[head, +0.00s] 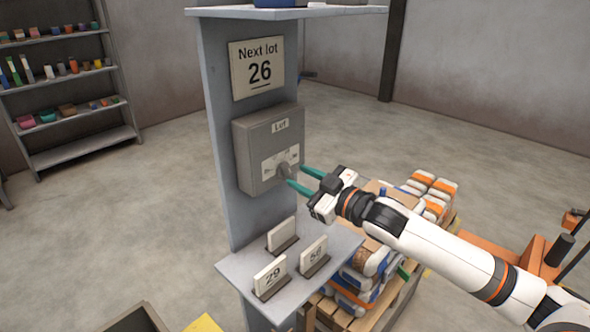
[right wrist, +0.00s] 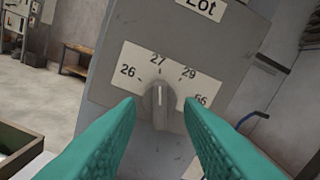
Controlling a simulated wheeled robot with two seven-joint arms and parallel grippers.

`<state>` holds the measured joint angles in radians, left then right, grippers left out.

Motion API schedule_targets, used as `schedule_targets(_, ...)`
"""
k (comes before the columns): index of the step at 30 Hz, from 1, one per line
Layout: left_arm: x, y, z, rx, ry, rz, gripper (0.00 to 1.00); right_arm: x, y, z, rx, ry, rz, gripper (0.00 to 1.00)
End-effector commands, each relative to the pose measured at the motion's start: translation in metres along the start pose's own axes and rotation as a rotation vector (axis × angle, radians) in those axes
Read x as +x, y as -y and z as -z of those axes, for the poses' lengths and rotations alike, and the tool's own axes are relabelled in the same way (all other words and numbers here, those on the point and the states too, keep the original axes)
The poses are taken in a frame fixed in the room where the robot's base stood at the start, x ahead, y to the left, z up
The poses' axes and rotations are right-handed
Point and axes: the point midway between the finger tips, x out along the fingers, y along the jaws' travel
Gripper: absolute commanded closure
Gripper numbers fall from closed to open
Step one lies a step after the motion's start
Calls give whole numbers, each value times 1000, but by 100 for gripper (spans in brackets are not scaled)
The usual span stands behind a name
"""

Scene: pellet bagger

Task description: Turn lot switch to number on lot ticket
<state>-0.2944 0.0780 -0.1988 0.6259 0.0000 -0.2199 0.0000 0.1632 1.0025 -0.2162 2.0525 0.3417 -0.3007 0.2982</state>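The lot ticket (head: 258,68) on the grey post reads "Next lot 26". In the right wrist view the knob (right wrist: 160,106) has a white line that points up at 27. The dial plate (right wrist: 133,60) carries 26, 27, 29 and a partly covered number at right. My right gripper (head: 295,175) is open just in front of the knob. Its green fingers stand on either side of it, with no clear contact. My left gripper is not in view.
Small number cards, including 29 (head: 270,277) and 58 (head: 314,256), stand on the lower shelf (head: 238,272). Bags (head: 434,192) are piled on a pallet behind my right arm. A shelf rack (head: 80,157) stands at the far left. The floor between is clear.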

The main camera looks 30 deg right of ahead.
Motion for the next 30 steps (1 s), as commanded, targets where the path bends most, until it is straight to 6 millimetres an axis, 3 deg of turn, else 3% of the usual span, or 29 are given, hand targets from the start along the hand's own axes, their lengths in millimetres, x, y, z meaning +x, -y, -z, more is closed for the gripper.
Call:
schedule_targets(7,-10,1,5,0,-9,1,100,24,1,-1,1,1,1,66)
schedule_targets(18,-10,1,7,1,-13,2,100,28,0,0,0,0,0,66)
schedule_targets(24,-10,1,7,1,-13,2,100,28,0,0,0,0,0,99)
schedule_targets(30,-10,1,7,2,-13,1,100,28,0,0,-3,0,-1,100)
